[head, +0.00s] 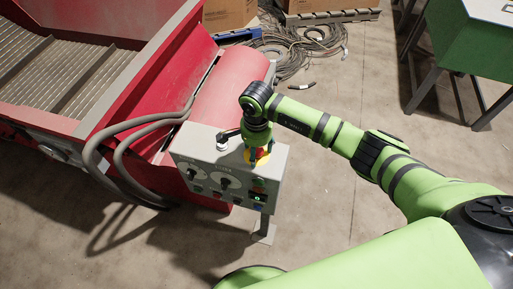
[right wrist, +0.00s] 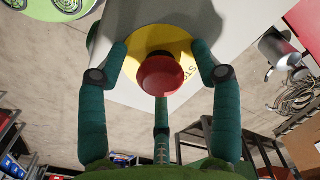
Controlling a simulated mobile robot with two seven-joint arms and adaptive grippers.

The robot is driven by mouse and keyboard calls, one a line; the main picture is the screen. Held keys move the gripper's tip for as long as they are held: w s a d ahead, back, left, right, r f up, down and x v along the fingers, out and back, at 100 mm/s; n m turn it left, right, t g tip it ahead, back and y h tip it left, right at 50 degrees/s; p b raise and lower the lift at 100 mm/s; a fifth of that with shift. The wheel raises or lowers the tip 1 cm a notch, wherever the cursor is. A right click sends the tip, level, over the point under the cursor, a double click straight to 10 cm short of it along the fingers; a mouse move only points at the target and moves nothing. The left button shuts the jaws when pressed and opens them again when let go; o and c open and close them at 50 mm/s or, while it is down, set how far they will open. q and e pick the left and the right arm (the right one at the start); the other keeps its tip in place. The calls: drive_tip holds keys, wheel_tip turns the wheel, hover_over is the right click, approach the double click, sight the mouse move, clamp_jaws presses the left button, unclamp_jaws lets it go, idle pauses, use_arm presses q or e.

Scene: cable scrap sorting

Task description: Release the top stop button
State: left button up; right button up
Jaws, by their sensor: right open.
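The stop button (right wrist: 162,78) is a red mushroom head on a yellow disc (right wrist: 172,42) with partly hidden black lettering, seen in the right wrist view. In the head view the yellow disc (head: 263,160) shows on top of the grey control box (head: 207,158), and my gripper hides most of the button. My right gripper (head: 257,149) is over it from above. Its three teal fingers (right wrist: 161,72) are spread around the red head, with visible gaps at both sides; contact with the third finger behind it is unclear. My left gripper is not in view.
A black lever handle (head: 230,133) stands on the box top beside my gripper. The box front carries dials (head: 224,182) and small buttons. Thick grey hoses (head: 120,135) run to the red machine (head: 130,85) at left. Cable scrap (head: 300,45) lies on the floor behind.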

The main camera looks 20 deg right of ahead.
clamp_jaws()
drive_tip(key=shift+r, duration=0.75)
drive_tip(key=shift+w, duration=0.1)
unclamp_jaws()
drive_tip(key=shift+r, duration=0.1)
